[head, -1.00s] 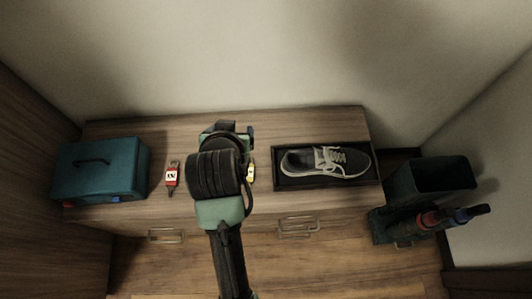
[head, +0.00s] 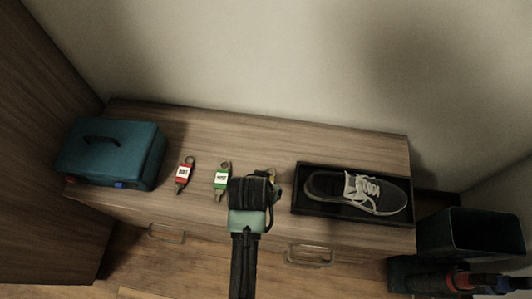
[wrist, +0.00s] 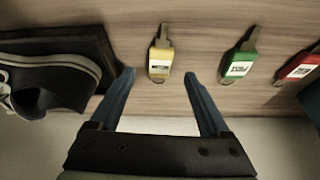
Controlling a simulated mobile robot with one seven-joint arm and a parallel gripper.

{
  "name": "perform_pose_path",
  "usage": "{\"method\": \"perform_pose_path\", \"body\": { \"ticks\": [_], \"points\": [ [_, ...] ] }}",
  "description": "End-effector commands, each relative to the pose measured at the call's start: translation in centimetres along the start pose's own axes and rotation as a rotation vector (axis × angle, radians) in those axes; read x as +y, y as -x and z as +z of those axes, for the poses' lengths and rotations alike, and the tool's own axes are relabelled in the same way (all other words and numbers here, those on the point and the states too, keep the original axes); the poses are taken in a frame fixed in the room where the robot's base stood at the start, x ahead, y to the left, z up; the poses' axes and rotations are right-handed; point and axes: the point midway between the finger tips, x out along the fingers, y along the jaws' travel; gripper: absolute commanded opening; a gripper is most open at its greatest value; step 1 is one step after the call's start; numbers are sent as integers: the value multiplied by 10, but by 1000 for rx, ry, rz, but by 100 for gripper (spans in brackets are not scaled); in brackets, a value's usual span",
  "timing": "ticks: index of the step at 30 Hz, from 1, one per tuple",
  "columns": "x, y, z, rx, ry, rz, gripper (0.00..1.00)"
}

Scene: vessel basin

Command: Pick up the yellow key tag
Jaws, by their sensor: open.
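The yellow key tag (wrist: 160,60) lies on the wooden cabinet top in the wrist view, with a white label and a metal key end. My gripper (wrist: 160,78) is open and empty, its two blue fingers on either side of the tag's near end in that picture. I cannot tell the height of the fingers above the wood. In the head view my gripper (head: 262,178) and arm cover most of the yellow key tag (head: 272,173); only a small part shows at the gripper's right edge.
A green key tag (head: 222,178) and a red key tag (head: 184,172) lie left of my gripper. A teal box (head: 110,155) stands at the left end. A black tray (head: 300,205) with a grey shoe (head: 360,190) is at the right. Bare wood (head: 240,135) lies behind the tags.

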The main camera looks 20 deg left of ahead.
Motion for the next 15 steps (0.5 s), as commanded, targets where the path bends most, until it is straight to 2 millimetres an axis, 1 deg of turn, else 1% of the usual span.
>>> {"method": "perform_pose_path", "body": {
  "ticks": [1,3,6,9,15],
  "points": [
    [0,-13,3,-1,0,0,80],
    [-1,-25,5,-2,1,0,80],
    [-1,-36,4,0,0,-1,80],
    [-1,-42,4,-1,0,0,80],
    [0,-41,3,0,0,0,80]
  ]
}}
